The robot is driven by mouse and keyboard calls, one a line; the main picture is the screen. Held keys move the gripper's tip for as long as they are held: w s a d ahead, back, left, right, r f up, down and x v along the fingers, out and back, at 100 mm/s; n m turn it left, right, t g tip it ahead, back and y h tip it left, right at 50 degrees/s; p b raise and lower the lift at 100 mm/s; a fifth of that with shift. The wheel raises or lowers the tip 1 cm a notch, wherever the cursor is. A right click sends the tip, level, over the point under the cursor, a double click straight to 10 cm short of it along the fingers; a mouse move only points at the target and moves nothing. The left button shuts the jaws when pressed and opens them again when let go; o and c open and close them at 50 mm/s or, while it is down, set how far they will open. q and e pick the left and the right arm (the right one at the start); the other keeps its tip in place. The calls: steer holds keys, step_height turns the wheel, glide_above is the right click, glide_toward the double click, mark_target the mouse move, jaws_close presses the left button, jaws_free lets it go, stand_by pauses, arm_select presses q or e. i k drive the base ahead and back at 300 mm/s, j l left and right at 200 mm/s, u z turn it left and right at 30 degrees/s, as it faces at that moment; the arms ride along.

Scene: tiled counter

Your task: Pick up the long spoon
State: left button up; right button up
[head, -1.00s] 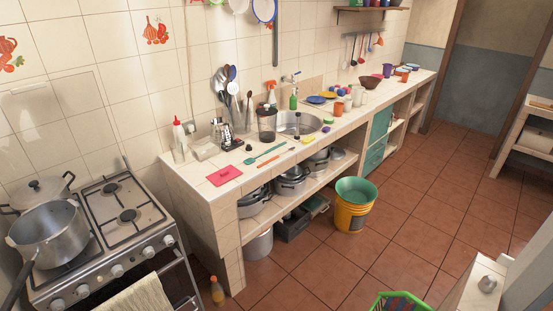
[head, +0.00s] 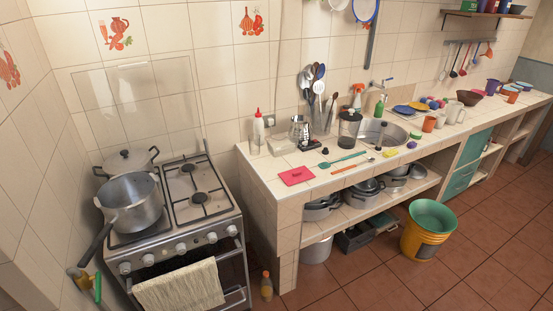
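A long teal spoon-like utensil (head: 343,160) lies flat on the tiled counter, its wider end to the left. A thin orange-handled utensil (head: 350,167) lies just in front of it. Several upright spoons and spatulas (head: 318,80) stand in a holder (head: 323,122) against the wall. Ladle-like utensils (head: 464,62) hang from a wall rail further right. I cannot tell for certain which of these is the long spoon. Neither of my grippers is in view.
A stove (head: 196,205) with a large pot (head: 133,203) stands left of the counter (head: 292,199). A pink board (head: 297,176), blender jar (head: 349,129) and sink (head: 382,131) are on it. A yellow bucket (head: 422,241) and small bottle (head: 267,286) stand on the floor.

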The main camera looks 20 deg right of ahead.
mark_target(371, 160)
steer(key=u, duration=0.4)
steer(key=i+l+u, duration=0.1)
steer(key=u, duration=0.3)
steer(key=l+u, duration=0.1)
steer(key=u, duration=0.65)
steer(key=i+l+u, duration=0.15)
steer(key=l, duration=0.5)
steer(key=l+u, duration=0.15)
steer(key=l, duration=0.55)
steer(key=l+z, duration=0.45)
steer(key=l, duration=0.35)
steer(key=i+l+z, duration=0.1)
steer(key=l+z, duration=0.4)
steer(key=l, duration=0.25)
